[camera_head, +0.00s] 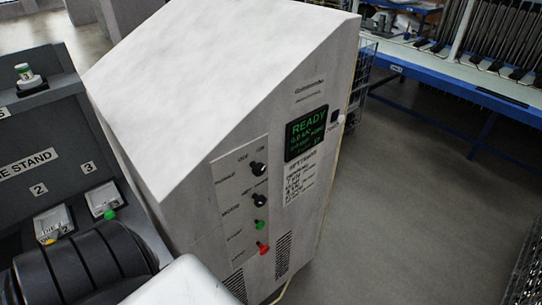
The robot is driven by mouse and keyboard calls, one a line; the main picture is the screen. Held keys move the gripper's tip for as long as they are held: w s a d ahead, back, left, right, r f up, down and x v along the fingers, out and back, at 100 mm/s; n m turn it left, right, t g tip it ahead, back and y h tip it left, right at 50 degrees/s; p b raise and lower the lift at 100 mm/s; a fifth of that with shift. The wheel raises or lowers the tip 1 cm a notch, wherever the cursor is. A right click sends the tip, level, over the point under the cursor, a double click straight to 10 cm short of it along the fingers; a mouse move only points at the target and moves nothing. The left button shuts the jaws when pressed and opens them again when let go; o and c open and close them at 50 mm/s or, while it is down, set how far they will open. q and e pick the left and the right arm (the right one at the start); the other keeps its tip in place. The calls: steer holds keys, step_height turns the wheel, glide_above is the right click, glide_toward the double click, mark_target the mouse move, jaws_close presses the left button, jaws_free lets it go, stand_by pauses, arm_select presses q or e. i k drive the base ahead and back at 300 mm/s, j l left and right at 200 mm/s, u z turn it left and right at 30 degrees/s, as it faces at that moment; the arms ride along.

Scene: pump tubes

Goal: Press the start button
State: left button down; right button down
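A pale grey cabinet (205,95) stands in the middle of the head view, its control face turned to the right. A strip panel on this face carries two black knobs, the upper one (258,169) and the lower one (260,200). Below them are a small green button (259,225) and a larger red button (263,247). The small labels beside the buttons are hard to read. A dark display (306,133) shows READY in green. Neither gripper is in view; black and white parts of my arm fill the lower left corner.
A dark grey tube stand (35,125) with numbered slots stands at the left, a white-capped tube (26,76) on top. A blue-edged bench (450,75) with racks is at the upper right. Grey floor (410,200) is clear right of the cabinet. A pale cable runs down the cabinet's right edge.

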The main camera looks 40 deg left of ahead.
mark_target(260, 225)
steer(key=i+l+u, duration=0.1)
steer(key=i+u, duration=0.15)
steer(key=u, duration=0.25)
steer(key=i+l+u, duration=0.2)
steer(key=u, duration=0.25)
steer(key=i+l+u, duration=0.3)
steer(key=u, duration=0.2)
steer(key=i+l+u, duration=0.15)
steer(key=l+u, duration=0.3)
steer(key=i+l+u, duration=0.1)
steer(key=l+u, duration=0.85)
steer(key=i, duration=0.05)
